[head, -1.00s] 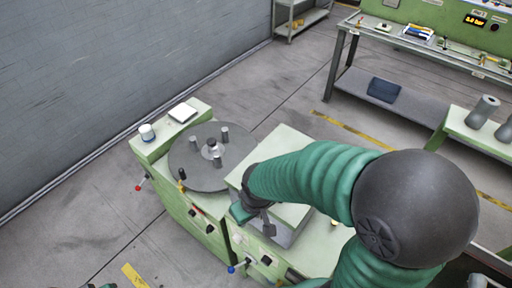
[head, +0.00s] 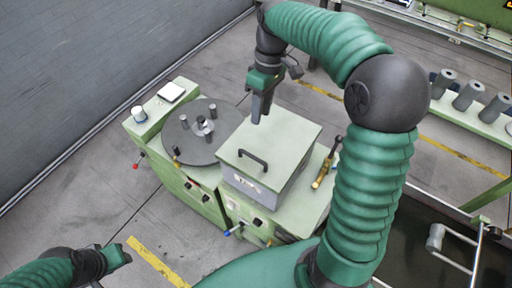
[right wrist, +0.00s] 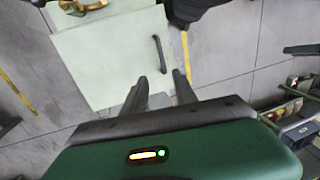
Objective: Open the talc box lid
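The talc box (head: 254,186) is a grey box with a lettered front on the green machine. Its pale green lid (head: 285,135) lies flat and closed, with a dark bar handle (head: 253,160) near the front edge. The lid (right wrist: 115,55) and handle (right wrist: 160,53) also show in the right wrist view. My right gripper (head: 261,108) points down above the lid's far edge, apart from the handle. Its two fingers (right wrist: 161,88) are spread with nothing between them. My left gripper (head: 118,257) is at the lower left, away from the box; its finger opening is unclear.
A round grey turntable (head: 203,140) with several small posts stands left of the box. A brass-coloured lever part (head: 325,172) is close on its right.

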